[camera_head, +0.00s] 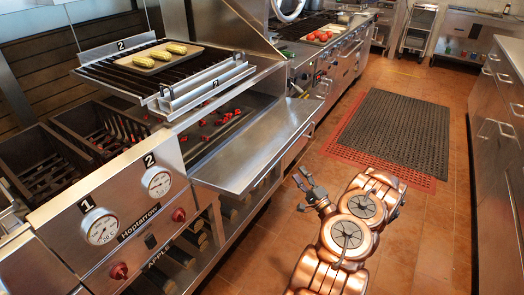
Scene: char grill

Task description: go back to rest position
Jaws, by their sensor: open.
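My gripper (310,188) is at the lower middle of the head view, at the end of my copper-coloured arm. Its fingers are spread apart and nothing shows between them. It is over the floor, to the right of the grill's steel front shelf (258,150) and apart from it. The arm is folded, with its links close together.
A tray (190,59) with several corn cobs (161,55) sits on the raised grill grate (120,77) at left. Red embers lie below. Another tray (329,41) with red items is farther back. A dark floor mat (395,130) lies in the aisle; steel cabinets (497,130) line the right.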

